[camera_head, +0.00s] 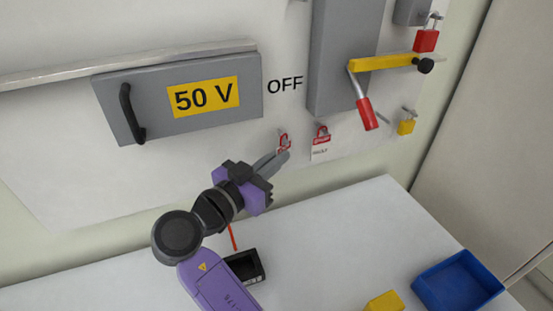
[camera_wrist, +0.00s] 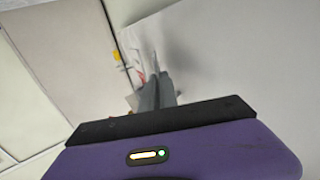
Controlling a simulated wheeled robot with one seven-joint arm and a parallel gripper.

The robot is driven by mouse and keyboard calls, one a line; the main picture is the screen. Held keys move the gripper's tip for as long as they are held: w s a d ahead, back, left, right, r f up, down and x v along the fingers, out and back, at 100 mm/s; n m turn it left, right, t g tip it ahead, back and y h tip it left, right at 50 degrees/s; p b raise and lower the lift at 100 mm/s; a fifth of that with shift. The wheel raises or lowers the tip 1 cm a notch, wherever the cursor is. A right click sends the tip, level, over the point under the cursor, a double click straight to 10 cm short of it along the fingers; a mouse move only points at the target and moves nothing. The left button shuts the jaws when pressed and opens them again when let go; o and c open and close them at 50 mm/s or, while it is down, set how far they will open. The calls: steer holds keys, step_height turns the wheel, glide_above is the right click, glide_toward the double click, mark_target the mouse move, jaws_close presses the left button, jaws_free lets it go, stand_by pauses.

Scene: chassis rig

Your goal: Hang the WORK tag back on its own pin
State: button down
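A red-edged tag (camera_head: 284,140) is on the white panel below the word OFF, right at my fingertips. Its lower part is hidden behind my fingers, and its lettering cannot be read. A second tag (camera_head: 321,150), with a red top and a white lower part that seems to read FAULT, hangs just to the right. My gripper (camera_head: 279,158) reaches up to the panel with its grey fingers close together. They also show close together in the wrist view (camera_wrist: 156,88). I cannot tell whether they pinch the tag. The pin behind it is not clearly visible.
A grey box with a red-handled lever (camera_head: 365,110) and yellow bar (camera_head: 385,62) is up right. A yellow padlock (camera_head: 406,127) hangs right of the tags. The grey 50 V door (camera_head: 150,85) is left. Below, the table holds a blue bin (camera_head: 458,282), yellow block (camera_head: 384,302) and black box (camera_head: 247,267).

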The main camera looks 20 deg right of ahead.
steer(key=c, duration=1.6)
jaws_free()
steer(key=shift+o, duration=0.2)
steer(key=b+v, duration=0.2)
steer(key=v, duration=0.6)
